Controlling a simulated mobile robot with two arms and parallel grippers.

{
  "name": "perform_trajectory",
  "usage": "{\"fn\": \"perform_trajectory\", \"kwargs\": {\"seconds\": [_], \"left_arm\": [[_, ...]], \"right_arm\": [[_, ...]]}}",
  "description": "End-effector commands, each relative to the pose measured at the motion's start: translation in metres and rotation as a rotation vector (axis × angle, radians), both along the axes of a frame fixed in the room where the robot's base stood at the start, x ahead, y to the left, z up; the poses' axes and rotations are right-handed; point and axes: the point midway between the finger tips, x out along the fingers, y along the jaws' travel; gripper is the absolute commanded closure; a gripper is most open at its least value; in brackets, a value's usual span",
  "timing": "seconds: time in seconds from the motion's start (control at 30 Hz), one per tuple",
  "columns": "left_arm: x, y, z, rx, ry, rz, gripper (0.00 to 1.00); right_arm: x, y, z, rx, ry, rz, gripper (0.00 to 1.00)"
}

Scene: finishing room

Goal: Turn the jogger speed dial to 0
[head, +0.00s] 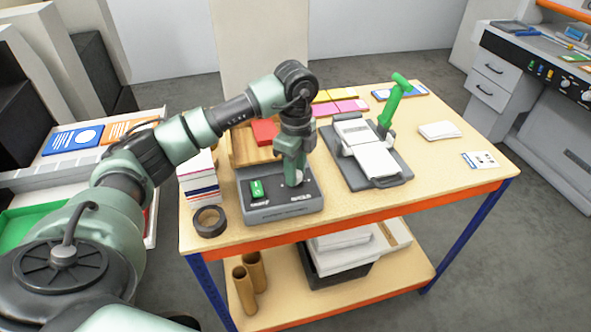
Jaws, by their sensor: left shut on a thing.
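The jogger (284,208) is a dark grey box at the left front of the wooden-topped table, with a wooden tray (240,151) at its back. A green switch (257,189) sits on the left of its sloped top. My left gripper (294,181) points down at the right part of that top and is shut on the speed dial there. The fingers hide most of the dial, so its setting cannot be read. My right gripper is not in view.
A roll of brown tape (209,222) and a paper stack (199,182) stand left of the jogger. A device with a green lever (396,99) stands to its right. The table's front right is mostly clear around a small card (480,160).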

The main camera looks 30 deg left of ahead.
Motion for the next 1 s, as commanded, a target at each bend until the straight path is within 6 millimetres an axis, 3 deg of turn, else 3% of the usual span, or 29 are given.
{"fn": "perform_trajectory", "kwargs": {"seconds": [0.3,0.33,0.4,0.77,1.0], "left_arm": [[0.002,0.002,0.003,0.002,-0.009,0.004,1.00],[0.002,0.002,0.003,0.002,-0.009,0.004,0.67],[0.002,0.002,0.003,0.002,-0.008,0.004,0.48],[0.001,0.000,0.003,0.000,-0.004,0.001,0.48],[0.002,0.000,0.037,-0.001,-0.009,0.000,0.48]], "right_arm": [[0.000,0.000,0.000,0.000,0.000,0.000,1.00],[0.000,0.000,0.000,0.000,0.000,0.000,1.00],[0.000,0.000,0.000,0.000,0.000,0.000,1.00],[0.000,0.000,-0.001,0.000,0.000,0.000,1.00],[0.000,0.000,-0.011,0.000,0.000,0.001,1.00]]}}
